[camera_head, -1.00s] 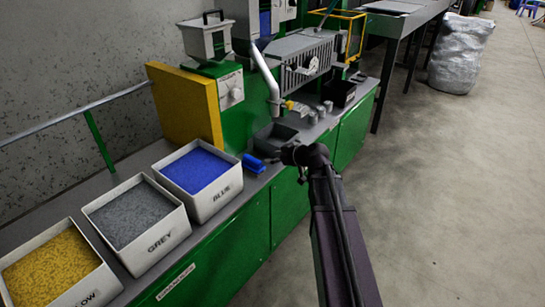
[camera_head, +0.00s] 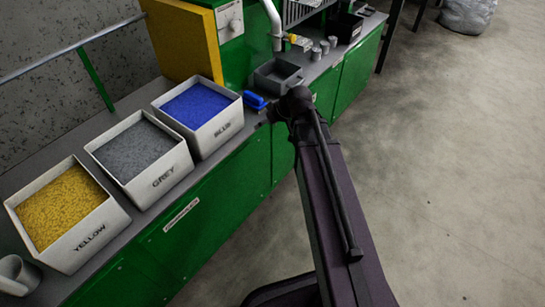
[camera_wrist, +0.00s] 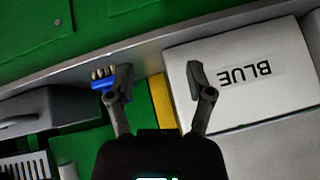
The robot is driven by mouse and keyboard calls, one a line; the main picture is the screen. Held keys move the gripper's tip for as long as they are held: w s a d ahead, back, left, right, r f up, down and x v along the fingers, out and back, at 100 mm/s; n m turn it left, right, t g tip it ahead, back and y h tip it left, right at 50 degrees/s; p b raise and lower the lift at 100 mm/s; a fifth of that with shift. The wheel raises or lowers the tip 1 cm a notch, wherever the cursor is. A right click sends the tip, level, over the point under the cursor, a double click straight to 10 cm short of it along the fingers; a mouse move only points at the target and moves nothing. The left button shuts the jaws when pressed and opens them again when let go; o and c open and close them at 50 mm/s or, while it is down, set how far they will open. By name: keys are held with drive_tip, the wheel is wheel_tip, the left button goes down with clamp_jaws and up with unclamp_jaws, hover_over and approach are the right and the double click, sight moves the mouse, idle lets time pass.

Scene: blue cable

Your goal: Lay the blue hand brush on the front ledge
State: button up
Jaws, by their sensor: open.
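The blue hand brush (camera_head: 255,101) lies on the grey bench top, between the BLUE bin and a dark grey tray. In the wrist view the brush (camera_wrist: 101,84) shows a blue body and pale bristles, just left of my left finger, which overlaps its edge. I cannot tell whether they touch. My gripper (camera_wrist: 158,80) is open, with nothing between its fingers. In the head view the gripper is mostly hidden by my arm near the bench edge. The front ledge (camera_head: 217,158) is the narrow grey strip along the bench's front edge; it also shows in the wrist view (camera_wrist: 60,66).
White bins marked BLUE (camera_head: 215,133), GREY (camera_head: 165,175) and YELLOW (camera_head: 95,237) stand in a row on the bench. The dark grey tray (camera_head: 278,76) is behind the brush. A grey mug (camera_head: 18,275) stands at lower left.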

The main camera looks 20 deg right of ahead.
drive_tip(key=s+f+m+g+h, duration=0.2)
drive_tip(key=s, duration=0.4)
drive_tip(key=s+a+f+m+g+h, duration=0.1)
drive_tip(key=s+f+m+g+h, duration=0.1)
drive_tip(key=s, duration=0.4)
drive_tip(key=shift+s+m+g+h, duration=0.4)
drive_tip(key=shift+m+g+h, duration=0.2)
drive_tip(key=shift+h, duration=0.1)
drive_tip(key=shift+c, duration=0.8)
